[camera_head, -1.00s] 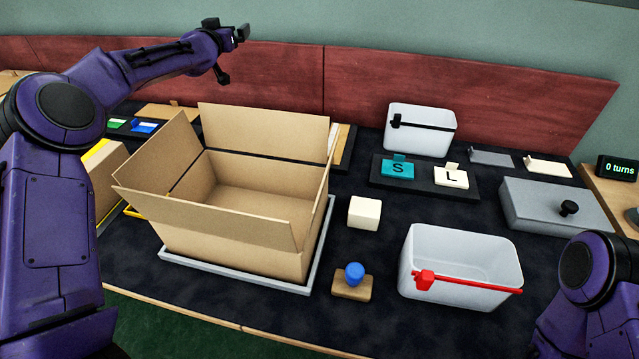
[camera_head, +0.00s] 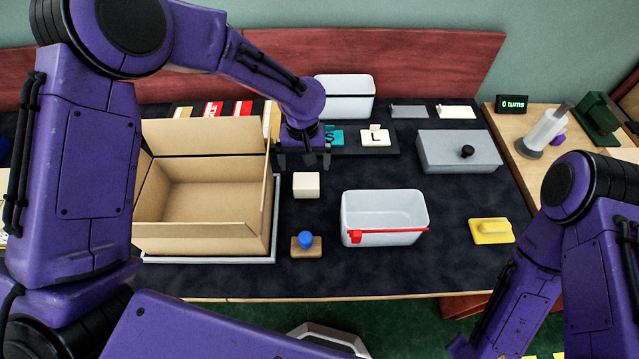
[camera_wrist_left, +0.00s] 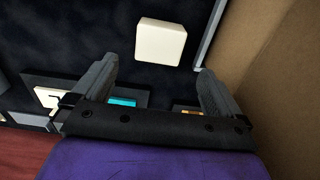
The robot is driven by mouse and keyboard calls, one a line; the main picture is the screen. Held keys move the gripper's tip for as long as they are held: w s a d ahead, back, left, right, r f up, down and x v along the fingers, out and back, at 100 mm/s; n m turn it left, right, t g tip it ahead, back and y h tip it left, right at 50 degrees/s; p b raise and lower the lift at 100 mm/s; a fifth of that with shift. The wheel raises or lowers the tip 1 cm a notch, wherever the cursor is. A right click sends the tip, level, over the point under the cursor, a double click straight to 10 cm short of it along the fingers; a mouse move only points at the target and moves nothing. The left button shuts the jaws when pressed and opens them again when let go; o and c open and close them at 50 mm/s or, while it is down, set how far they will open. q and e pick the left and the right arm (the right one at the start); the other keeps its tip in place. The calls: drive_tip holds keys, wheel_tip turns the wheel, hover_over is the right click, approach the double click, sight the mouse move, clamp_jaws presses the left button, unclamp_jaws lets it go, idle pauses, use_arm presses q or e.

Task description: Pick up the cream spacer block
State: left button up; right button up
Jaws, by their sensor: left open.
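The cream spacer block (camera_head: 306,185) stands on the dark mat, just right of the open cardboard box. It also shows in the left wrist view (camera_wrist_left: 161,41), ahead of the fingertips and roughly between their lines. My left gripper (camera_head: 303,165) points down just behind and above the block. Its fingers are apart with nothing between them, as the left wrist view (camera_wrist_left: 151,72) also shows. The block is apart from the fingers. My right arm shows at the lower right, but its gripper is out of view.
The cardboard box (camera_head: 205,241) with raised flaps stands left of the block. A blue-knobbed stamp (camera_head: 306,243) and a white bin with a red bar (camera_head: 384,209) are nearer. A grey lidded box (camera_head: 458,152) and a white bin (camera_head: 345,94) stand farther back. Bare mat lies right of the block.

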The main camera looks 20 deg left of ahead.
sight(307, 179)
use_arm(q)
wheel_tip(307, 179, down, 8)
drive_tip(key=shift+d+f+p, duration=0.1)
drive_tip(key=shift+p, duration=0.85)
drive_tip(key=shift+w+f, duration=0.15)
drive_tip(key=shift+f, duration=0.25)
drive_tip(key=c, duration=1)
